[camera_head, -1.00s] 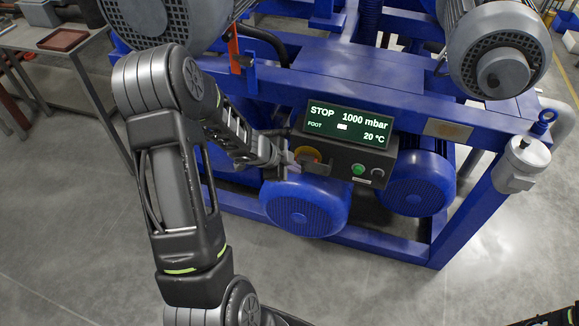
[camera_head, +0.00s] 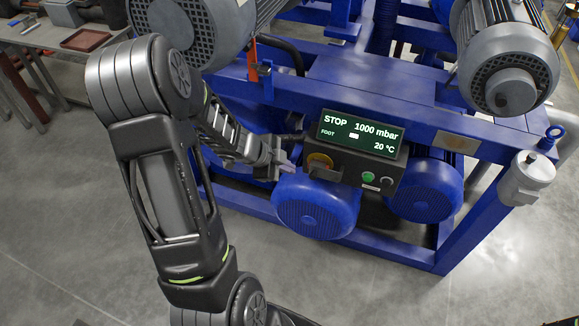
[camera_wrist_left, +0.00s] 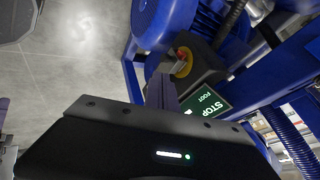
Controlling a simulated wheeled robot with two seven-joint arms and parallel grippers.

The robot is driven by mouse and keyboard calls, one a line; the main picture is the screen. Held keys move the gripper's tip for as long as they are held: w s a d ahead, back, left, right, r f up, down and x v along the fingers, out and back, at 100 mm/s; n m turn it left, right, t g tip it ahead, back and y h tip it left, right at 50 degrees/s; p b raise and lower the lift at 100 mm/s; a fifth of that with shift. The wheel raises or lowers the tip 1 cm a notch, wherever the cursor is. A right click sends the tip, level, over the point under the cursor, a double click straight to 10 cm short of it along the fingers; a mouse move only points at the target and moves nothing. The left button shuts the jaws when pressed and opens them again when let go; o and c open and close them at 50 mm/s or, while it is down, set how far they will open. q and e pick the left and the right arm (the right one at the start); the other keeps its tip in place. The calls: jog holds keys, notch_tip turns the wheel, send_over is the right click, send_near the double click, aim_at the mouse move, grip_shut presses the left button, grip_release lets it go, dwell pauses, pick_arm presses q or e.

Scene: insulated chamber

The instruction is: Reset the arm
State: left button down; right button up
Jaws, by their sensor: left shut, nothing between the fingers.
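My left arm comes in from the left in the head view. Its gripper (camera_head: 286,166) is shut and empty, just left of the control box (camera_head: 350,172) on the blue machine. The box carries a display (camera_head: 361,132) reading STOP, 1000 mbar and 20 °C. Below the display are a yellow-ringed knob (camera_head: 320,164), a green button (camera_head: 368,177) and a small dark button (camera_head: 386,182). In the left wrist view the shut fingers (camera_wrist_left: 163,88) point toward the box, and the red-and-yellow knob (camera_wrist_left: 183,62) shows just beyond them. My right gripper is not in view.
The blue machine frame (camera_head: 405,258) with motors (camera_head: 317,207) stands close in front of the arm. A grey canister (camera_head: 527,178) hangs at its right corner. A metal table with a brown tray (camera_head: 86,40) stands at far left. The grey floor in front is clear.

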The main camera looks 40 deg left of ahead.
pick_arm(q)
jog(key=shift+w, duration=0.1)
dwell(0.3)
jog(key=s+d+f+n+g, duration=0.1)
jog(key=d+f+n, duration=0.95)
jog(key=d, duration=0.35)
jog(key=s+d+f+n+g+h, duration=0.1)
jog(key=s+d+f, duration=0.3)
jog(key=s+d, duration=0.4)
jog(key=s+d+f+n+g+h, duration=0.1)
jog(key=s+d+f+g, duration=0.3)
jog(key=s+d, duration=0.4)
jog(key=d+n, duration=0.1)
jog(key=d, duration=0.1)
jog(key=shift+s+d+f+g, duration=0.25)
jog(key=shift+s+d+g, duration=0.05)
jog(key=shift+s, duration=0.1)
